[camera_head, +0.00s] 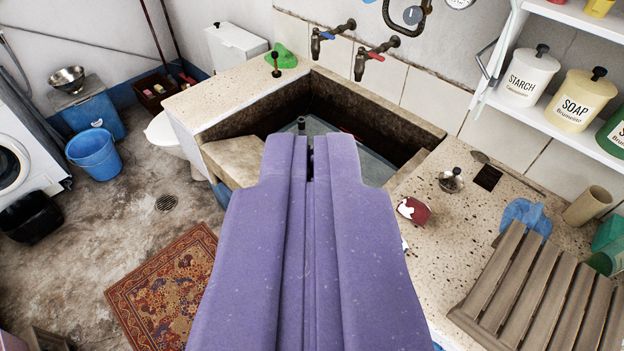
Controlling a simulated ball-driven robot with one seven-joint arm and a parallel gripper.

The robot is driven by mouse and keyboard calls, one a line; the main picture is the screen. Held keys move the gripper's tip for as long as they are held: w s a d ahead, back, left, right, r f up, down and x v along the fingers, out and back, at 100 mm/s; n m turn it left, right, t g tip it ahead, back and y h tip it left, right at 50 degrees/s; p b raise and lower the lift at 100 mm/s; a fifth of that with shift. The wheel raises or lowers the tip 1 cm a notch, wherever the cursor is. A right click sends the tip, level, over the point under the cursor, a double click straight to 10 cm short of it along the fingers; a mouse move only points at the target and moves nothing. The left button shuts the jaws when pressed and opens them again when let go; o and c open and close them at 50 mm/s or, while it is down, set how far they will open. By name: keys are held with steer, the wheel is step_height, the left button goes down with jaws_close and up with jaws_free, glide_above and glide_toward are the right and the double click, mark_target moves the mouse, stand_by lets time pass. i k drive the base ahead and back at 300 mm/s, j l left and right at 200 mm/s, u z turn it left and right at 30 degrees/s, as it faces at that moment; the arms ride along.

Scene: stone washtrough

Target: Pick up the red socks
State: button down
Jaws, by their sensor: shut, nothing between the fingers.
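My gripper (312,158) is purple and fills the middle foreground. Its two fingers lie together, shut and empty, with the tips over the near part of the stone trough (415,122). A small red and white bundle (413,210) lies on the speckled stone counter, just right of my gripper and apart from it. It may be the red socks, but I cannot tell for sure. A little red also shows inside the trough past the fingertips, too small to make out. My gripper hides part of the trough and of the counter's left edge.
A wooden slatted rack (540,285), a metal-knobbed lid (451,180) and a blue cloth (526,214) are on the counter at right. Taps (365,60) stick out above the trough. A shelf with canisters (528,76) hangs at upper right. A patterned rug (165,285) lies on the floor.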

mark_target(419, 212)
steer(key=i+z, duration=0.35)
steer(key=i, duration=1.1)
